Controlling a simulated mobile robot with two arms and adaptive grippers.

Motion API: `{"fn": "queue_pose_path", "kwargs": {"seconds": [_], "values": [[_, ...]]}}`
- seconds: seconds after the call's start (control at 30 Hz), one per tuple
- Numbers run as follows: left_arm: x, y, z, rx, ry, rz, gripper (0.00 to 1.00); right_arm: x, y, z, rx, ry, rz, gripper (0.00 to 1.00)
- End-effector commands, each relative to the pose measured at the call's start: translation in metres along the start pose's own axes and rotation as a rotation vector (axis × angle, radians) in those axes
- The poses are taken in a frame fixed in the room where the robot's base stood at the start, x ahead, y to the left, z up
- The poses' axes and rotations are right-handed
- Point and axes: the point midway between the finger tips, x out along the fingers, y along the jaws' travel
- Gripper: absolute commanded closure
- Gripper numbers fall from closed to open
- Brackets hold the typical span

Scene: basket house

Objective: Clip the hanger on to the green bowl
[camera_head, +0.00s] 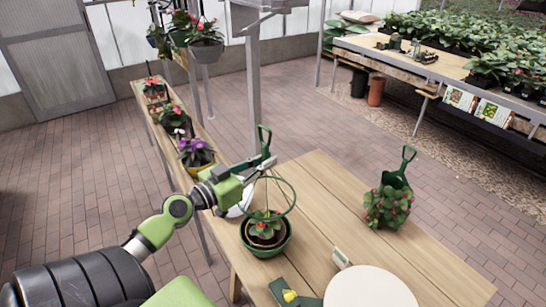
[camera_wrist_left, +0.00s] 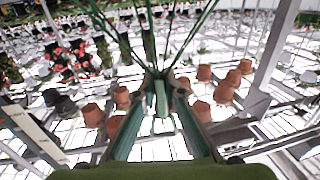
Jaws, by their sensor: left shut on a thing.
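My left gripper (camera_head: 264,164) is shut on the hanger's upper part, up and slightly to the left of the plant. The ring appears over the plant's top and above the bowl's rim; I see no contact with the rim. In the left wrist view, the fingers (camera_wrist_left: 160,100) close on the green hanger's wires (camera_wrist_left: 152,45), which spread upward. My right gripper is not in view.
A white round plate (camera_head: 370,288) and a small label (camera_head: 340,258) are at the front. A narrow bench with flowerpots (camera_head: 197,152) runs behind left. The table's middle is clear.

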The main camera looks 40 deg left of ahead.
Motion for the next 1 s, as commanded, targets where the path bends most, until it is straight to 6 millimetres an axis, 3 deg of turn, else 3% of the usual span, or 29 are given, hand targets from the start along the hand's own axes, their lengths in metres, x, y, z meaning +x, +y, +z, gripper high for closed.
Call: {"fn": "queue_pose_path", "kwargs": {"seconds": [0.2,0.3,0.43,0.7,1.0], "values": [[0.0,0.0,0.024,-0.001,-0.001,-0.001,1.0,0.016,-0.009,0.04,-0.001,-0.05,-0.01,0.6],[0.0,0.0,0.034,-0.002,-0.001,-0.001,1.0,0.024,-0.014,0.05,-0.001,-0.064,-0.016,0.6],[-0.001,0.0,0.047,-0.002,-0.001,-0.001,1.0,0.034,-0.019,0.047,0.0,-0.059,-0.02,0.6],[-0.001,0.001,0.074,-0.002,-0.001,0.0,1.0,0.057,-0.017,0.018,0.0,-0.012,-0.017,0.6],[-0.001,0.001,0.104,-0.001,0.0,0.0,1.0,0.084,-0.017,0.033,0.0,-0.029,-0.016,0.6]]}}
